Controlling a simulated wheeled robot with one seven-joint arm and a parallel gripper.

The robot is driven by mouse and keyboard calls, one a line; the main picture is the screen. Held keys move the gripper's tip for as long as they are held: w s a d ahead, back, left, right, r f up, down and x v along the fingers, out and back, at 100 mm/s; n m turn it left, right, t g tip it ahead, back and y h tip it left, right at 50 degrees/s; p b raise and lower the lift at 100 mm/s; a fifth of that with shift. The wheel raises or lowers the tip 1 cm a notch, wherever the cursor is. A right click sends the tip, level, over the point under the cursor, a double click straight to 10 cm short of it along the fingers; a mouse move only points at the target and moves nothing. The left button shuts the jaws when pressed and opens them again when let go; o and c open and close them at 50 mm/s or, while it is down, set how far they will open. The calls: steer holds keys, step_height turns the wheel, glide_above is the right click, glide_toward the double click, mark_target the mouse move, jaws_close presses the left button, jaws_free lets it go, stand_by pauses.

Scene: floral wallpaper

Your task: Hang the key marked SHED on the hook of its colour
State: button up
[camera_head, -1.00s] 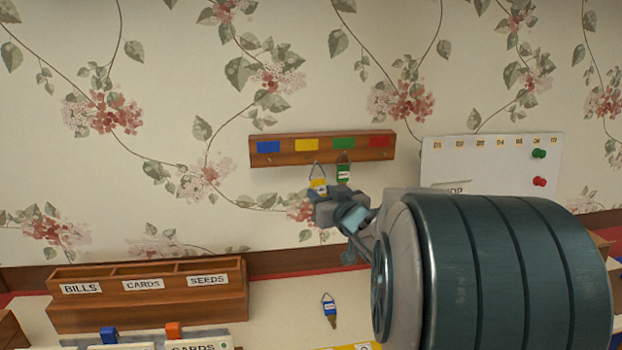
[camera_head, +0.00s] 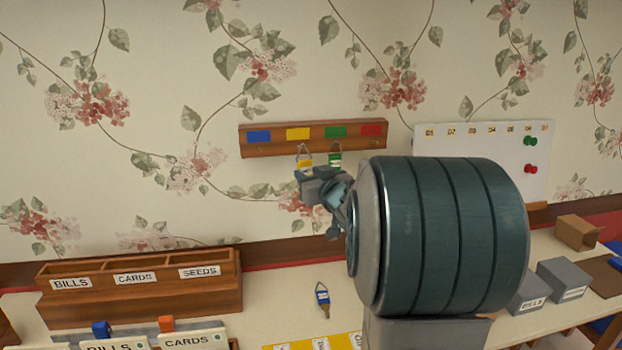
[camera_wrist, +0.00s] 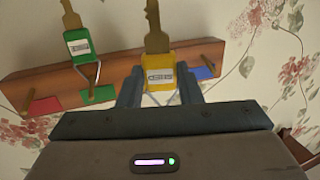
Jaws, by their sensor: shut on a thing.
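The wooden hook rack (camera_head: 313,146) on the wall has blue, yellow, green and red patches. My gripper (camera_wrist: 160,92) is shut on the yellow-tagged key (camera_wrist: 160,60), just below the rack's yellow patch (camera_head: 298,134). A blue-tagged key (camera_head: 323,298) lies on the table.
A white board (camera_head: 470,155) with green and red pins is right of the rack. A wooden sorter (camera_head: 140,290) labelled BILLS, CARDS, SEEDS stands at left. Grey boxes (camera_head: 562,280) stand at right. The blue (camera_head: 259,137) and red (camera_head: 371,130) rack places look empty.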

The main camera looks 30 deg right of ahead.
steer(key=shift+w+d+f, duration=0.1)
steer(key=shift+w+d, duration=0.1)
steer(key=shift+w, duration=0.55)
steer(key=shift+w+d+f, duration=0.1)
steer(key=shift+w+d, duration=0.1)
steer(key=shift+w, duration=0.55)
steer(key=shift+w+d, duration=0.2)
steer(key=shift+w, duration=0.55)
steer(key=shift+w+d+f, duration=0.2)
steer(key=shift+w+f, duration=0.25)
steer(key=shift+w, duration=0.2)
steer(key=o, duration=1)
steer(key=shift+o, duration=0.2)
steer(key=shift+s, duration=0.1)
steer(key=s+b, duration=0.2)
steer(key=s, duration=1.1)
steer(key=shift+s+r, duration=0.3)
steer(key=shift+r, duration=0.1)
steer(key=shift+a, duration=0.15)
